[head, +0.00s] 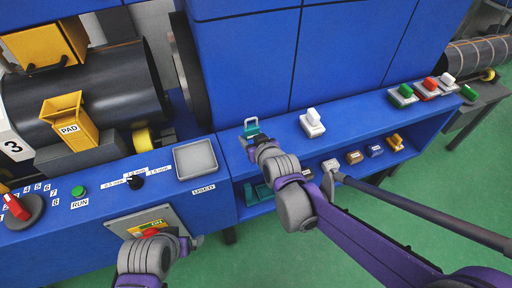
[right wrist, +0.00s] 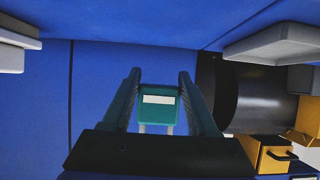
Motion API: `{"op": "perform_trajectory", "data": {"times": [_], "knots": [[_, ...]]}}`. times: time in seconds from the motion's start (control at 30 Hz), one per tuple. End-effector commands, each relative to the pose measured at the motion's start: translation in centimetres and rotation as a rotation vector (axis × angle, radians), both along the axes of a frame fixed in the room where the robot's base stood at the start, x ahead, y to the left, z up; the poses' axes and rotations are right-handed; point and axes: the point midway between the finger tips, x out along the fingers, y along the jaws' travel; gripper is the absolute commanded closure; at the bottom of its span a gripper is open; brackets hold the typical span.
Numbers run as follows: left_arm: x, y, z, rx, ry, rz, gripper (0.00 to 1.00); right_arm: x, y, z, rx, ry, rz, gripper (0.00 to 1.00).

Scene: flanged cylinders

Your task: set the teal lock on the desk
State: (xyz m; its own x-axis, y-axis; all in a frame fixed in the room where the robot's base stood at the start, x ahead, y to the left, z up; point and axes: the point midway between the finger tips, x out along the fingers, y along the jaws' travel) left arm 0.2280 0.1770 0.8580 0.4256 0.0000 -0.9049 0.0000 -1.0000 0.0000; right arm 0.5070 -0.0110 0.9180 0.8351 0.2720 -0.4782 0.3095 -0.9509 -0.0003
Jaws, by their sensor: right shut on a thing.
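The teal lock (head: 251,128) has a pale shackle and is at the desk's left-middle part, right of the grey tray. In the right wrist view the lock (right wrist: 159,108) shows a white label and sits between the two fingers. My right gripper (head: 250,138) is shut on it; the fingers (right wrist: 159,95) press its sides. I cannot tell whether the lock touches the desk. The blue desk (head: 280,132) runs along the machine front. My left gripper (head: 194,243) is low over the control panel, and its fingers are too small to read.
A grey tray (head: 196,158) marked USED lies left of the lock. A white-handled block (head: 312,122) stands to its right, with green and red ones (head: 403,95) farther right. A lower shelf holds teal items (head: 262,190) and several small blocks. Desk between lock and white block is clear.

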Motion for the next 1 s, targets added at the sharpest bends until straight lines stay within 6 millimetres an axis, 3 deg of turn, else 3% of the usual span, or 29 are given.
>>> {"op": "perform_trajectory", "data": {"times": [0.4, 1.0], "knots": [[-0.1, 0.0, -1.0, 0.000, 0.003, 0.000, 0.01, 0.0, 0.0, -4.8, 0.001, -0.001, -0.001, 1.00], [-0.2, 0.0, -1.9, 0.000, 0.006, 0.000, 0.01, 0.0, 0.0, -6.0, 0.000, 0.000, -0.001, 1.00]]}}
